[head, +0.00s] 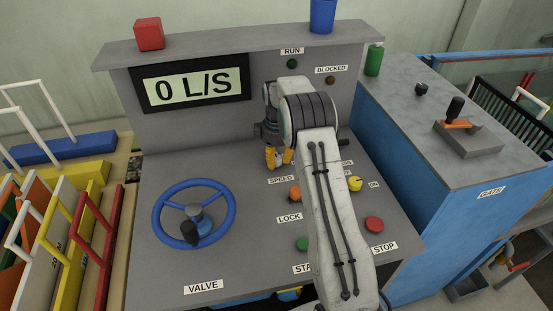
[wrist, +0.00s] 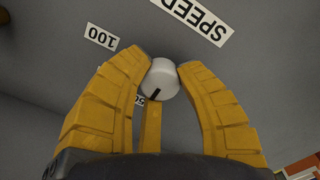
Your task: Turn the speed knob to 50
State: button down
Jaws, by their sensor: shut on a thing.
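The speed knob (wrist: 165,75) is a small white round knob with a black pointer line on its lower side in the wrist view. My gripper (wrist: 163,68) has its yellow fingers closed around the knob, one on each side, with a third finger below. The pointer lies close to a partly hidden label (wrist: 139,100) that seems to read 50. A 100 label (wrist: 101,36) is at upper left, and the SPEED label (wrist: 197,16) is above. In the head view my gripper (head: 278,158) points down at the panel above the SPEED label (head: 281,180); the knob is hidden there.
The panel (head: 165,165) has a 0 L/S display (head: 193,87), a blue valve wheel (head: 194,214), an orange lock knob (head: 294,194), a yellow knob (head: 355,184), a green start button (head: 302,244) and a red stop button (head: 374,224) near my arm.

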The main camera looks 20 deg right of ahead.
aim_at(278, 158)
jog(key=c, duration=1.2)
grip_release()
jog(key=shift+s+f, duration=0.25)
jog(key=shift+s, duration=0.05)
jog(key=shift+c, duration=0.2)
jog(key=o, duration=0.4)
jog(key=shift+w+d+r, duration=0.1)
jog(key=shift+r, duration=0.05)
jog(key=shift+w+r, duration=0.1)
jog(key=shift+r, duration=0.25)
notch_tip(278, 158, up, 11)
jog(key=shift+r, duration=0.2)
